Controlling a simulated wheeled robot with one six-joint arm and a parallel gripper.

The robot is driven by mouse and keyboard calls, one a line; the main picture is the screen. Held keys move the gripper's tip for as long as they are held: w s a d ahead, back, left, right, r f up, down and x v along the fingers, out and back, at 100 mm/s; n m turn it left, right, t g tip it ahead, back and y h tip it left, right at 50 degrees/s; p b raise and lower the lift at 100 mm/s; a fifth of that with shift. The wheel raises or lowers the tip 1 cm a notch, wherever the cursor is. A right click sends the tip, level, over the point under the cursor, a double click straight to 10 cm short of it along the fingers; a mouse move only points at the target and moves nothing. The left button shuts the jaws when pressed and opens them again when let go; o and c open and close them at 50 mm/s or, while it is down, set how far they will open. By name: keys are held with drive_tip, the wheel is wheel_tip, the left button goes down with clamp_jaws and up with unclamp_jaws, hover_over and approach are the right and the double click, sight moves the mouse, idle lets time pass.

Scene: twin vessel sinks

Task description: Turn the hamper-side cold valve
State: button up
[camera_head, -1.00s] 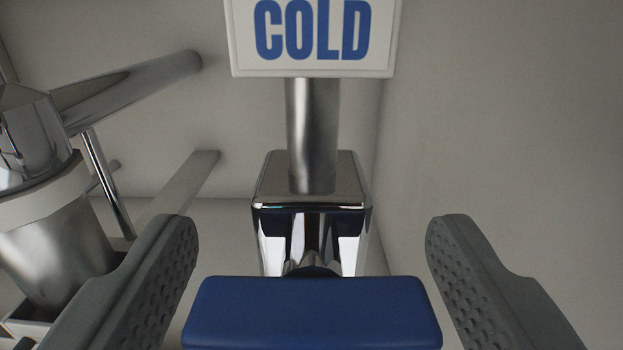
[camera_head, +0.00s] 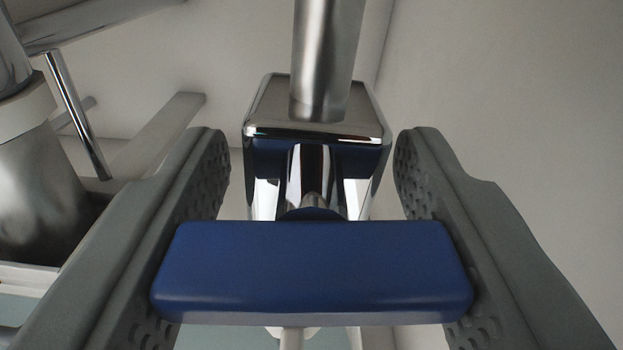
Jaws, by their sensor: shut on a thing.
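The cold valve's blue handle (camera_head: 312,268) is a wide rounded bar in the lower middle of the view. It sits in front of a chrome valve body (camera_head: 316,130), with a metal pipe (camera_head: 326,55) rising from its top. My gripper (camera_head: 312,215) has one grey finger at each side of the handle, its dimpled pads facing inward. The fingers are shut on the handle's two ends. The COLD sign is out of view.
At the left stand a metal drain cylinder (camera_head: 40,185), a thin chrome rod (camera_head: 78,115) and a horizontal pipe (camera_head: 90,25). A bare grey wall (camera_head: 510,90) fills the right side. The space right of the valve looks clear.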

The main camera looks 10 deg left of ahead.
drive_tip(key=shift+o, duration=0.2)
drive_tip(key=n, duration=0.3)
drive_tip(key=o, duration=1)
drive_tip(key=shift+c, duration=0.2)
drive_tip(key=shift+d, duration=0.1)
drive_tip(key=v, duration=1.7)
drive_tip(key=shift+s, duration=0.15)
